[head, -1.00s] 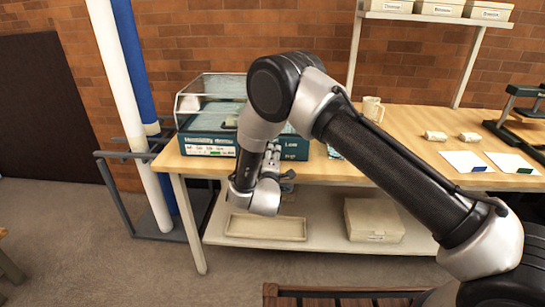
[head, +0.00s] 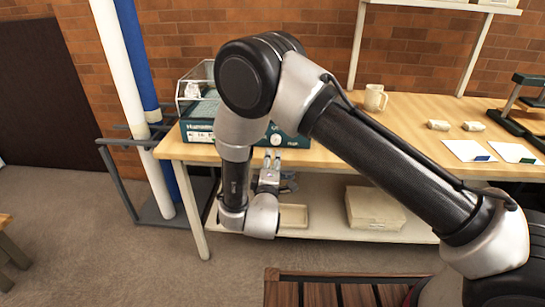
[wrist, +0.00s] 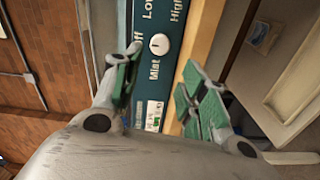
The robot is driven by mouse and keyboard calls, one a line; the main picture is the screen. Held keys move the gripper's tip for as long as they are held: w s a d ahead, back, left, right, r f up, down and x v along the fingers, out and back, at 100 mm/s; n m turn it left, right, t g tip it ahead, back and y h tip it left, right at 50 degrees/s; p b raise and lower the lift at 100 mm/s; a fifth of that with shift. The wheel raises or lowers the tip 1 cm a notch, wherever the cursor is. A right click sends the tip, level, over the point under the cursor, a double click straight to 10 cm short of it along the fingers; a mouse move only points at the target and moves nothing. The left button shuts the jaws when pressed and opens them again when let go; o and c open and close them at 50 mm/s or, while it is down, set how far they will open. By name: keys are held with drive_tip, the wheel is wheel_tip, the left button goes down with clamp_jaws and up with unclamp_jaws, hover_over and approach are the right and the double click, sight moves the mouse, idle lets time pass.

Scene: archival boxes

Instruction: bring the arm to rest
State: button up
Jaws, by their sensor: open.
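My arm is bent in the head view, its elbow in front of the bench and its wrist hanging low before the bench front. My gripper (head: 272,158) points toward the teal cabinet (head: 198,133) on the bench, and its fingers look empty. In the wrist view my gripper (wrist: 160,82) has its two green-padded fingers apart. The teal panel with a white knob (wrist: 158,43) marked "Mist", "Off", "Low" and "High" lies beyond them. No object shows between the pads. I cannot tell whether a finger touches the panel. My arm hides part of the cabinet.
White and blue rolls (head: 130,90) stand at left. A slatted wooden surface (head: 330,290) is in front.

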drive_tip(key=shift+s, duration=0.15)
drive_tip(key=s+a+f+m+g+y, duration=0.25)
drive_tip(key=f+g, duration=0.35)
drive_tip(key=f, duration=0.5)
drive_tip(key=s+m+g, duration=0.3)
drive_tip(key=s+g, duration=0.4)
drive_tip(key=s, duration=0.1)
drive_tip(key=s+d+r+m, duration=0.3)
drive_tip(key=s+d+r, duration=0.3)
drive_tip(key=d+r, duration=0.7)
drive_tip(key=s+d+r+m+h, duration=0.1)
drive_tip(key=s+d+r+m, duration=0.3)
drive_tip(key=d+r, duration=0.8)
drive_tip(key=s+d+r+m+h, duration=0.1)
drive_tip(key=s+d+r+m, duration=0.2)
drive_tip(key=s+d+r, duration=0.5)
drive_tip(key=d+r, duration=0.5)
drive_tip(key=d, duration=0.5)
drive_tip(key=shift+r+g, duration=0.3)
drive_tip(key=shift+r, duration=0.05)
